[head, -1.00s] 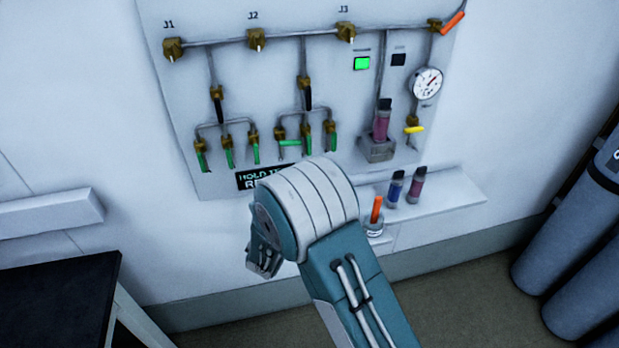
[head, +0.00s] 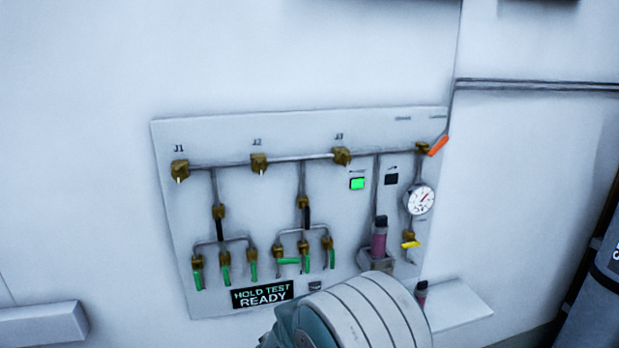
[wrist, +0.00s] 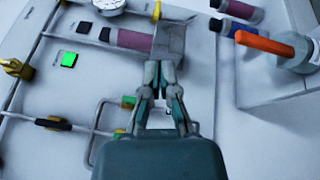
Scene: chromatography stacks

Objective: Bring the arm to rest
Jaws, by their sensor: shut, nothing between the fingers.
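My gripper (wrist: 161,82) shows in the wrist view with its two fingers together and nothing between them. It is in front of the wall panel (head: 330,120), apart from the valves as far as I can tell. In the head view my arm's rounded grey and teal link (head: 365,315) is at the bottom centre, below the panel, and the gripper is hidden. The panel's display (head: 262,294) reads "HOLD TEST READY". A green light (head: 357,184) is lit.
A purple cartridge (head: 379,238) sits in a holder on the panel. A shelf (head: 455,305) holds vials; in the wrist view an orange-handled item (wrist: 265,43) stands there. Grey cylinders (head: 600,290) are at the right and a ledge (head: 40,325) at the left. Green-handled valves (head: 226,275) and a gauge (head: 420,200) protrude.

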